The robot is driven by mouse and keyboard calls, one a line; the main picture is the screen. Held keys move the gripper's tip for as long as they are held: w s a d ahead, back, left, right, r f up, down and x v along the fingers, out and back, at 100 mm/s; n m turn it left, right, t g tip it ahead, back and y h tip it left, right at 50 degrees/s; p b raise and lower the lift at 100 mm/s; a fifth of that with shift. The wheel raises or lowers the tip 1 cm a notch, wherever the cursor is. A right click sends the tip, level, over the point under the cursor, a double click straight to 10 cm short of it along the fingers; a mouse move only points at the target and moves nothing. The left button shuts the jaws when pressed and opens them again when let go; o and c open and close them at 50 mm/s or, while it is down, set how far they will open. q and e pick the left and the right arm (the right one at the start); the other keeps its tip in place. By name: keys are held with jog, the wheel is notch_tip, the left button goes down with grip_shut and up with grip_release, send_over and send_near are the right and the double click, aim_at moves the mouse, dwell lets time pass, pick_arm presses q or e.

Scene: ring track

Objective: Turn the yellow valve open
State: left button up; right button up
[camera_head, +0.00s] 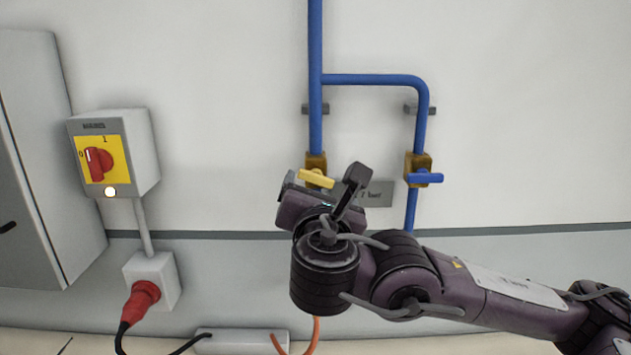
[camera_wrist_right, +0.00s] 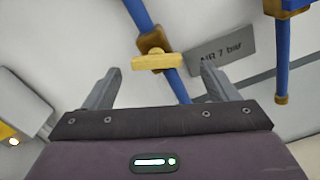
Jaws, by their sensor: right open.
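The yellow valve handle (camera_head: 316,178) sits on a brass valve body (camera_head: 316,161) on the left blue pipe in the head view. The handle lies crosswise to its pipe. In the right wrist view the yellow handle (camera_wrist_right: 157,61) shows ahead of the jaws, between the two fingers and a little beyond their tips. My right gripper (camera_wrist_right: 160,80) is open and empty, with a finger on each side of the handle's line. In the head view my right gripper and wrist hide the pipe below the valve. My left gripper is not in view.
A blue-handled valve (camera_head: 425,178) is on the right pipe branch. A grey label plate (camera_wrist_right: 223,68) reading "7 bar" is between the pipes. A switch box (camera_head: 112,155) with a red knob and a socket with a red plug (camera_head: 142,299) are at left.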

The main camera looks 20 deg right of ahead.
aim_at(316, 182)
jog(key=x, duration=0.2)
jog(key=shift+w+a, duration=0.2)
jog(key=shift+w, duration=0.25)
jog(key=shift+d, duration=0.1)
jog(key=shift+w, duration=0.1)
jog(key=c, duration=1)
jog(key=shift+f, duration=0.15)
jog(key=shift+f+m+b, duration=0.15)
jog(key=shift+m+b, duration=0.75)
jog(key=shift+b, duration=0.2)
jog(key=m+b, duration=0.6)
pick_arm(q)
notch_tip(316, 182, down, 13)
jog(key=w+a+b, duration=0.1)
jog(key=b, duration=0.3)
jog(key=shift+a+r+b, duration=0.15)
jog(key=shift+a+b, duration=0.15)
jog(key=shift+b, duration=0.05)
pick_arm(e)
jog(key=m, duration=0.5)
jog(key=shift+m, duration=0.3)
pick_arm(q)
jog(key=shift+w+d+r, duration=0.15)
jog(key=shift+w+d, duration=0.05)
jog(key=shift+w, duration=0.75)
